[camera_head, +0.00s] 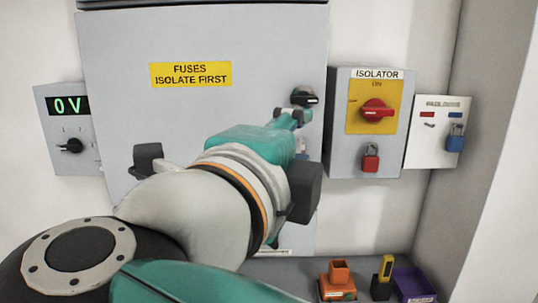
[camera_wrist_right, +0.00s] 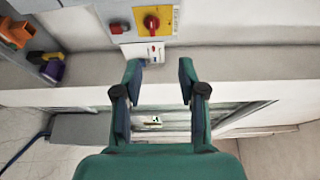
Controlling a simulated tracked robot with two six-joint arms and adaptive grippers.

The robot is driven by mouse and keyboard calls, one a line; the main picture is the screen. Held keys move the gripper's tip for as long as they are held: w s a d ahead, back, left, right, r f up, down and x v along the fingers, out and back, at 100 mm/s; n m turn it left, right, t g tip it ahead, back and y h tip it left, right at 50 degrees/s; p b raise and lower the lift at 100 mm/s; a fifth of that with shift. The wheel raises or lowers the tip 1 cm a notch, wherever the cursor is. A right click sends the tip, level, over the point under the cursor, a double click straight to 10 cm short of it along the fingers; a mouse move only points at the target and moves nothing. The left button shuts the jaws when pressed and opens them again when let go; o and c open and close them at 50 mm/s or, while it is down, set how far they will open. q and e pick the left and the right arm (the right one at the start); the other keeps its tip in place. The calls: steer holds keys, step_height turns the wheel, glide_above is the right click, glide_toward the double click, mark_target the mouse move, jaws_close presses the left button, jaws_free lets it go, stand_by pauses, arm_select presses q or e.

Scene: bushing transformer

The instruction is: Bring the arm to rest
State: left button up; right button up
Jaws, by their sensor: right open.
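My right arm reaches in from the lower left in the head view, with its teal gripper (camera_head: 292,117) in front of the grey fuse cabinet (camera_head: 130,75). The gripper overlaps the cabinet's right side just below a black handle (camera_head: 305,97); I cannot tell from this view whether they touch. In the right wrist view the two fingers of the right gripper (camera_wrist_right: 157,78) stand apart with nothing between them. Beyond them are a white board (camera_wrist_right: 143,51) and the red isolator knob (camera_wrist_right: 151,22). My left gripper is not in view.
The isolator box (camera_head: 340,130) carries a red padlock (camera_head: 370,158). A blue padlock (camera_head: 455,138) hangs on the white padlock board (camera_head: 420,150). A meter (camera_head: 70,130) reads 0 V. An orange block (camera_head: 338,282), yellow-black tool (camera_head: 382,278) and purple bin (camera_head: 412,284) are on the shelf.

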steer(key=w+d+f+n+g+h, duration=0.1)
steer(key=w+d+f+g+h, duration=0.15)
steer(key=w+d+f, duration=0.65)
steer(key=w+d+f+g+h, duration=0.2)
steer(key=w+d+f+h, duration=0.2)
steer(key=w+d+f, duration=0.6)
steer(key=w+d+f+n+y, duration=0.1)
steer(key=d+f+n+y, duration=0.2)
steer(key=f, duration=0.9)
steer(key=w+d+f+n+y, duration=0.15)
steer(key=f+n, duration=0.25)
steer(key=f, duration=0.9)
steer(key=s+f+n+g+y, duration=0.25)
steer(key=s+f, duration=0.25)
steer(key=f, duration=0.7)
steer(key=s+f+n+g+y, duration=0.1)
steer(key=s+f+n+y, duration=0.3)
steer(key=f, duration=0.7)
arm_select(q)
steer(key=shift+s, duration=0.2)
arm_select(e)
steer(key=s+a+f+n+g+y, duration=0.3)
steer(key=s+a, duration=0.4)
steer(key=s, duration=0.4)
steer(key=s+a+f+n+g+y, duration=0.3)
steer(key=s+a, duration=0.3)
steer(key=s, duration=0.6)
steer(key=shift+s+a+f+g, duration=0.3)
steer(key=shift+a+f+g, duration=0.1)
steer(key=shift+f+g, duration=0.45)
